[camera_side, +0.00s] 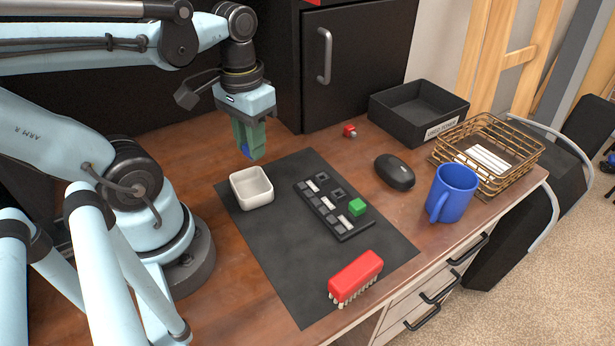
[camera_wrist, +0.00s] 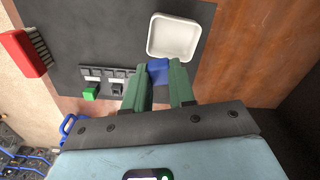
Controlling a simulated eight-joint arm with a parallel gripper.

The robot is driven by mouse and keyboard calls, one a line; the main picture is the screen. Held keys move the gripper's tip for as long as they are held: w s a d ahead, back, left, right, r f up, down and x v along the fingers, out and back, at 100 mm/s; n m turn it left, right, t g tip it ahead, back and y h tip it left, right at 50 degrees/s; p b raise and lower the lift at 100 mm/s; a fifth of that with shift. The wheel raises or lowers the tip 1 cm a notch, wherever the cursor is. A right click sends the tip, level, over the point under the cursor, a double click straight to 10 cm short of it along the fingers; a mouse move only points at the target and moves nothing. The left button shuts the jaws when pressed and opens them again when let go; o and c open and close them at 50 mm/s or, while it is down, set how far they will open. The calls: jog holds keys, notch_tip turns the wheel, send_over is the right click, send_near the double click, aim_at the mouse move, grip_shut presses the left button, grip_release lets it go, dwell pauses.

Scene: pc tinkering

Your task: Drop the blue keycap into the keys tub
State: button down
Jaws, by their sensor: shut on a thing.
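The blue keycap (camera_wrist: 158,72) is held between the green fingers of my gripper (camera_wrist: 160,85). In the side view the keycap (camera_side: 246,150) shows as a small blue patch at the fingertips of my gripper (camera_side: 250,152), mostly hidden by the fingers. The gripper is above the mat's back edge, raised over the table. The keys tub, a small white square tub (camera_side: 251,188), stands on the back left of the mat, just in front of the gripper in the side view. In the wrist view the tub (camera_wrist: 174,38) lies just beyond the fingertips and looks empty.
A keypad (camera_side: 333,209) with a green keycap (camera_side: 356,207) lies on the dark mat (camera_side: 290,270). A red brush (camera_side: 355,277) is at the mat's front. A mouse (camera_side: 395,172), blue mug (camera_side: 452,193), wire basket (camera_side: 488,153), black bin (camera_side: 418,110) and red keycap (camera_side: 350,131) stand around.

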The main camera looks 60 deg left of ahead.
jog(key=shift+s+a+f, duration=0.1)
jog(key=shift+s+f, duration=0.05)
jog(key=shift+s, duration=0.15)
jog(key=shift+f, duration=3.2)
jog(key=c, duration=0.9)
grip_release()
jog(key=shift+o, duration=0.2)
jog(key=shift+r, duration=6.1)
